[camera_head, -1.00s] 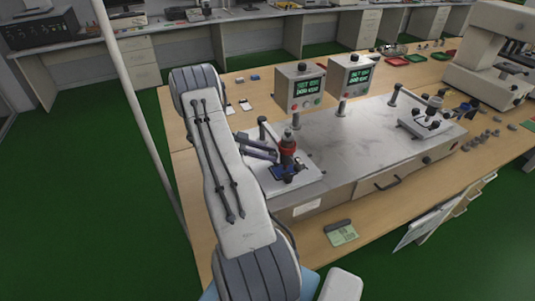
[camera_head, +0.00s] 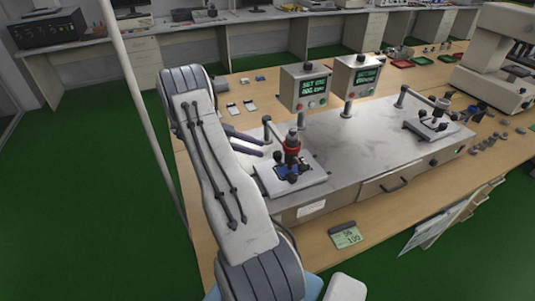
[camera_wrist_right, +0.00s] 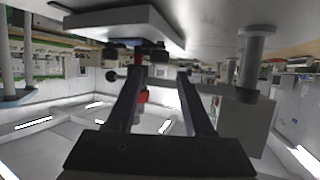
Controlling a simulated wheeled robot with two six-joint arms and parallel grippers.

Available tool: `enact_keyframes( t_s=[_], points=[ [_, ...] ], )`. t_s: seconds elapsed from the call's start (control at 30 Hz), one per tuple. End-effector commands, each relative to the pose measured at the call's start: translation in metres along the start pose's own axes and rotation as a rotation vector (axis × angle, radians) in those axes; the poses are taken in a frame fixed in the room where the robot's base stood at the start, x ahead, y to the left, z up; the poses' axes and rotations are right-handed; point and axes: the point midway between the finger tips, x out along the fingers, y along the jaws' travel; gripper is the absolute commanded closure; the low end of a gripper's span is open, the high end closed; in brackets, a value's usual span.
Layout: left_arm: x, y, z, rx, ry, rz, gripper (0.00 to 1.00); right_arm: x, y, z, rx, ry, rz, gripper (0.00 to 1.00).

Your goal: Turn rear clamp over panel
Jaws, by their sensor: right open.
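On the left fixture plate (camera_head: 312,182), a blue panel (camera_head: 283,171) lies under a red-collared test head (camera_head: 292,147). Black-knobbed clamps surround the panel; a rear clamp knob (camera_head: 278,155) shows on its far-left side, but whether its arm lies over the panel cannot be told. My right gripper (camera_head: 264,147) is left of the head, apart from it, with two dark fingers spread and empty. In the right wrist view, its open fingers (camera_wrist_right: 158,73) point toward the red collar (camera_wrist_right: 143,96) and black knobs (camera_wrist_right: 112,75), seen upside down. My left gripper is not in view.
A swing arm on a post (camera_head: 266,120) stands behind the test head. Two display boxes (camera_head: 304,87) stand farther back. A second fixture (camera_head: 432,128) is at the right. A small meter (camera_head: 345,235) lies near the front edge.

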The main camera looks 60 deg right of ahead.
Motion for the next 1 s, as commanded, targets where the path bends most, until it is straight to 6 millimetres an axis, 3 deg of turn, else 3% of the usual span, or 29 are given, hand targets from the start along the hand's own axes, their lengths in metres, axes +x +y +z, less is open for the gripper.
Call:
enact_keyframes(
  t_s=[0.1,0.3,1.0],
  points=[
    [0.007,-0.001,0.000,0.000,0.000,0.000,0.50,-0.022,-0.001,0.002,0.002,-0.002,-0.004,0.48],
    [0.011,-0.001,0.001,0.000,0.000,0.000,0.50,-0.042,-0.001,0.000,0.001,0.000,-0.001,0.48],
    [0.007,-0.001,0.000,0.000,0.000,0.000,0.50,-0.046,0.000,-0.003,0.000,0.000,0.000,0.48]
  ],
)
